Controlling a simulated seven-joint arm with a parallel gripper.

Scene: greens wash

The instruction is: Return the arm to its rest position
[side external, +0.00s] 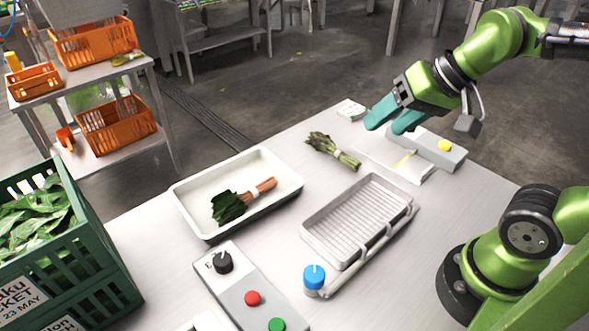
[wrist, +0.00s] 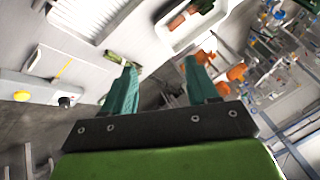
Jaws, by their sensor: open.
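My gripper (side external: 382,122) is at the upper right of the side view, held above the far end of the table near the grey scale-like box. Its two teal fingers also show in the wrist view (wrist: 160,85), spread apart with nothing between them. A bunch of greens (side external: 333,150) lies on the table to the left of my gripper, apart from it. Another bunch with reddish stems (side external: 240,200) lies in the white tray (side external: 180,192).
A ribbed drain rack (side external: 358,220) stands mid-table. A control box (side external: 250,290) with a dial and buttons is in front, beside a blue-capped tap (side external: 314,277). A green crate of leaves (side external: 110,270) stands at left. A grey box with a yellow button (side external: 440,150) is at right.

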